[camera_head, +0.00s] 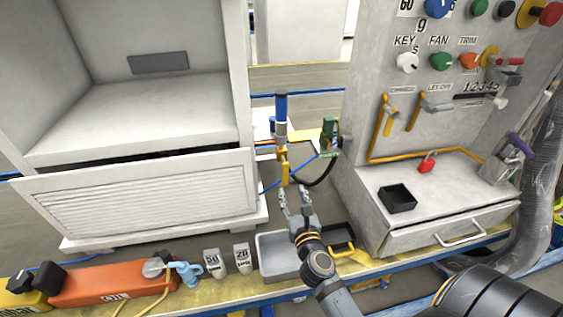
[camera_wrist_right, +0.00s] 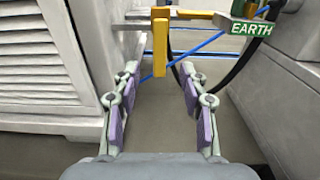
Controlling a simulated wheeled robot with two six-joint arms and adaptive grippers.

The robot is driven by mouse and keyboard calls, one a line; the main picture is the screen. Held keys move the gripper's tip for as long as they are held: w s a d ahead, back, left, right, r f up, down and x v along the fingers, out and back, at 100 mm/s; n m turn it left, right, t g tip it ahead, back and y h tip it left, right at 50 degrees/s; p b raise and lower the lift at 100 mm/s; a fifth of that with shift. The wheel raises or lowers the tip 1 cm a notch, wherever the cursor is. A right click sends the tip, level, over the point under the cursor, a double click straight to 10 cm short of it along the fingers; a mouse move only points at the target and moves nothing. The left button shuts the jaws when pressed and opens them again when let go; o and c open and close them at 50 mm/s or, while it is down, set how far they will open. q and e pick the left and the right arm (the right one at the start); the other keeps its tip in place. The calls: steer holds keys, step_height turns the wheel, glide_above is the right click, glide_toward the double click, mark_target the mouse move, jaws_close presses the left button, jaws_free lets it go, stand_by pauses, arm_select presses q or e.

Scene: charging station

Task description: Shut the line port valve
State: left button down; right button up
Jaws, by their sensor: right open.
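Two small valves with yellow handles are on the grey panel in the head view: a left valve (camera_head: 388,118) and a right valve (camera_head: 414,114). Both handles hang downward. The labels above them are too small to read surely, so I cannot tell which is the line port valve. My right gripper (camera_head: 293,190) is open and empty, low and to the left of both valves. In the wrist view its fingers (camera_wrist_right: 160,75) stand apart with a yellow upright piece (camera_wrist_right: 160,45) beyond them. My left gripper is not in view.
A red padlock (camera_head: 427,162) and black tray (camera_head: 397,198) are on the cabinet ledge. A grey bin (camera_head: 280,262) is below my gripper. A large grey cabinet (camera_head: 140,200) stands left.

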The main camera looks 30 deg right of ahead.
mark_target(286, 173)
steer(key=x, duration=1)
steer(key=shift+r+p, duration=0.15)
steer(key=shift+p, duration=0.2)
jaws_close()
